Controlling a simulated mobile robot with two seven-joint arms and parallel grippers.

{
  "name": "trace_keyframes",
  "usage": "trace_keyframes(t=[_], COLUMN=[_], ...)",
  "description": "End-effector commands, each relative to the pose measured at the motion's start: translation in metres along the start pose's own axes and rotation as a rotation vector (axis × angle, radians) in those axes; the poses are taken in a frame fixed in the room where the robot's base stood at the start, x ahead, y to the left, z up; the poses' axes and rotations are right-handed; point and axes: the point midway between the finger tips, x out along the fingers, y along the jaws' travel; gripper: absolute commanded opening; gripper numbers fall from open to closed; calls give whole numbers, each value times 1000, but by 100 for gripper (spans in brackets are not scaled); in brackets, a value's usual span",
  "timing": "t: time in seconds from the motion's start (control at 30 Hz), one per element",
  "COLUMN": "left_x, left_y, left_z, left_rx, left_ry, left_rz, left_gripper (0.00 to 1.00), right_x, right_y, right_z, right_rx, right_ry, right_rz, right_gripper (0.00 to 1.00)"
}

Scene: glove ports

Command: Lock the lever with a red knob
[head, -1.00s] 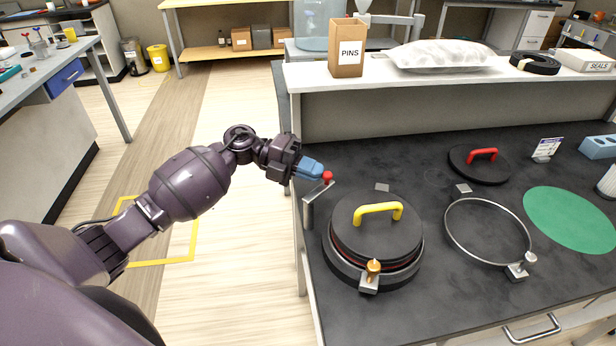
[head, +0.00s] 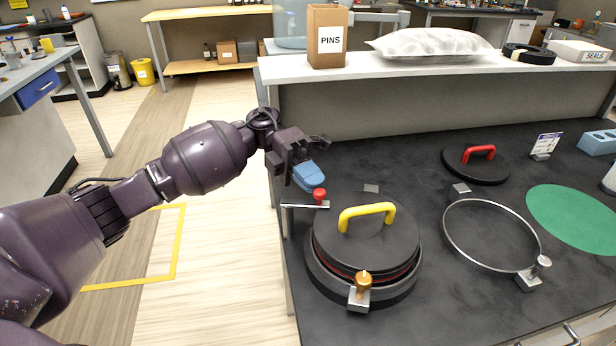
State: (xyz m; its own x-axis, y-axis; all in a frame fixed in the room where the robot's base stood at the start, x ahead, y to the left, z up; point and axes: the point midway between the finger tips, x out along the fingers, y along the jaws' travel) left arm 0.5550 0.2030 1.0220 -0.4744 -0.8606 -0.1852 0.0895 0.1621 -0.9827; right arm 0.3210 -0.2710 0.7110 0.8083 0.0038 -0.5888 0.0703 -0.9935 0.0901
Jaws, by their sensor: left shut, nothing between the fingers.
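The lever (head: 300,207) is a thin metal bar on a post at the left edge of the dark bench. Its red knob (head: 319,196) stands at the bar's right end, beside the round port with the black lid and yellow handle (head: 367,214). The bar lies about level and points toward that port. My left gripper (head: 312,182) has blue fingertips and is shut and empty. Its tips are just above and behind the knob; I cannot tell whether they touch it. My right gripper is not in view.
An orange-knobbed clamp (head: 362,286) sits at the port's front. An open metal ring (head: 490,236) and a black lid with a red handle (head: 476,164) lie to the right. A raised shelf behind holds a PINS box (head: 328,38). Floor is open left of the bench.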

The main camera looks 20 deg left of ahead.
Motion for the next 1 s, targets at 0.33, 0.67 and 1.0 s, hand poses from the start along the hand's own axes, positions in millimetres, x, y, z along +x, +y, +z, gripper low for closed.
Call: trace_keyframes(t=[0.33,0.67,1.0], left_x=[11,16,17], left_y=[-2,-2,-2], left_z=[-2,-3,-4], left_rx=[7,6,6], left_ry=[32,32,35], left_rz=[-1,-2,-3], left_gripper=[0,0,0], right_x=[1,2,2], right_y=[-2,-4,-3], right_z=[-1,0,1], right_rx=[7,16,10], right_ry=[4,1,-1], right_rz=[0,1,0], right_gripper=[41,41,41])
